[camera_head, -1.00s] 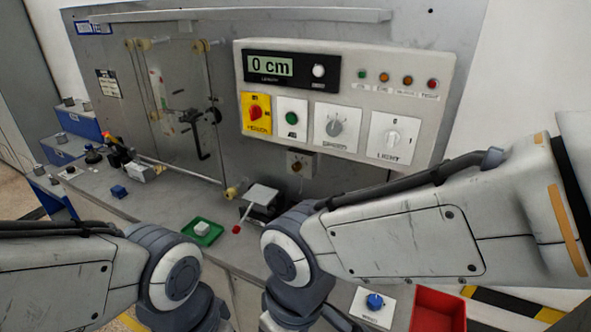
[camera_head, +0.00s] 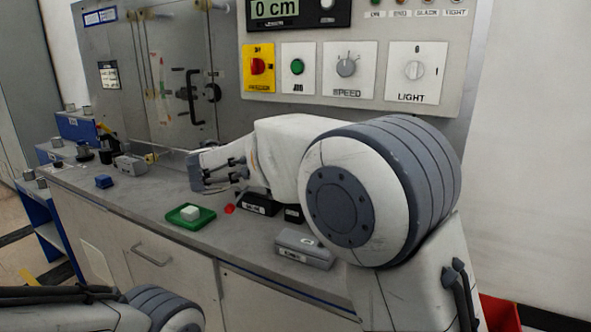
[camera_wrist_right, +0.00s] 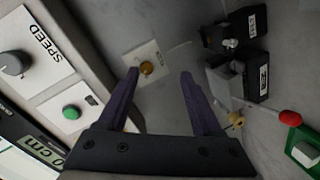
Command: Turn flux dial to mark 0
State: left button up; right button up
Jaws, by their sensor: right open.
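No label reading "flux" is legible, so I cannot tell which control is the flux dial. A brass-coloured knob (camera_wrist_right: 146,68) on a small pale plate lies beyond and between the fingertips of my right gripper (camera_wrist_right: 159,76) in the right wrist view. The fingers are open and empty, apart from the knob. In the head view my right arm covers that knob. The grey SPEED dial (camera_head: 347,66) is on the panel and also shows in the right wrist view (camera_wrist_right: 14,64). The white LIGHT knob (camera_head: 413,70) is beside it. My left gripper is out of view.
The panel also has a red switch (camera_head: 258,66) and a green button (camera_head: 297,67). A red bin (camera_head: 500,312) is at lower right.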

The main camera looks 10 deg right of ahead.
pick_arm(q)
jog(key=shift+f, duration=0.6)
pick_arm(e)
jog(key=w+d+r+t+h, duration=0.1)
jog(key=w+d+t, duration=0.1)
jog(key=w+d, duration=0.4)
jog(key=w, duration=0.5)
jog(key=shift+w+r+m, duration=0.15)
jog(key=shift+w+m, duration=0.1)
jog(key=shift+m, duration=0.15)
jog(key=shift+d, duration=0.1)
grip_shut()
